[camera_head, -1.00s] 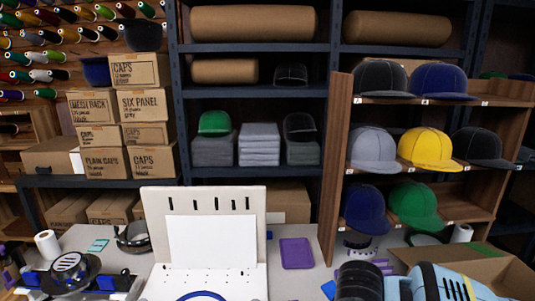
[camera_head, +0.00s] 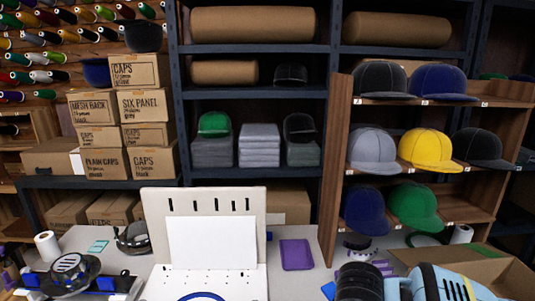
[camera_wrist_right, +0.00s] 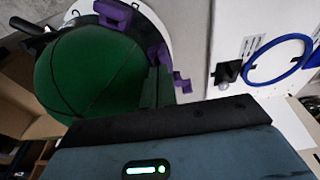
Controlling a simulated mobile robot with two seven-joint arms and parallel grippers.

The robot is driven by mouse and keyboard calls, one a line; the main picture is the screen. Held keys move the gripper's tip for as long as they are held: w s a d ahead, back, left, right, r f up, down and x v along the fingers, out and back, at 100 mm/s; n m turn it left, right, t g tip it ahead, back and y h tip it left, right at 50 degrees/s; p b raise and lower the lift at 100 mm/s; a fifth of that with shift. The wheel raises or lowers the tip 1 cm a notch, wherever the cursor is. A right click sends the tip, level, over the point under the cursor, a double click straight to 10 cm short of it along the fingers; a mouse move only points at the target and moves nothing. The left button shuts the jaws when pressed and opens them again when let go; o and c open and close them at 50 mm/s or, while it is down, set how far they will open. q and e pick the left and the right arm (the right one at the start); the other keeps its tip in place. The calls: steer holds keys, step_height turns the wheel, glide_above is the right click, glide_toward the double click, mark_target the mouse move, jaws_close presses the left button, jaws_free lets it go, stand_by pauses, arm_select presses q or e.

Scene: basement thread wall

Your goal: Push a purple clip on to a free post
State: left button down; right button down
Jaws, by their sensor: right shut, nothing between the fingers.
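Purple clips show in the right wrist view: one at the top (camera_wrist_right: 114,13) and one lower right (camera_wrist_right: 181,84), at the edge of a white rim around a green cap (camera_wrist_right: 85,72). My right gripper (camera_wrist_right: 157,84) is shut and empty. In the head view, purple parts (camera_head: 384,268) show behind my right arm (camera_head: 445,283). A grey post-like knob (camera_wrist_right: 228,70) stands by the white board; whether it is a clip post is unclear. My left gripper is not identifiable.
A white board (camera_head: 150,215) with slots stands mid-table. A blue ring (camera_wrist_right: 278,62) lies on its base. A purple tray (camera_head: 297,254) sits to its right. A cap shelf (camera_head: 335,170) and an open box (camera_head: 495,262) bound the right side. A dark disc-shaped device (camera_head: 72,268) stands at left.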

arm_select(q)
steer(key=shift+w, duration=0.25)
steer(key=shift+s+f, duration=0.25)
steer(key=shift+f, duration=0.05)
arm_select(e)
steer(key=shift+f, duration=0.45)
steer(key=shift+r, duration=0.15)
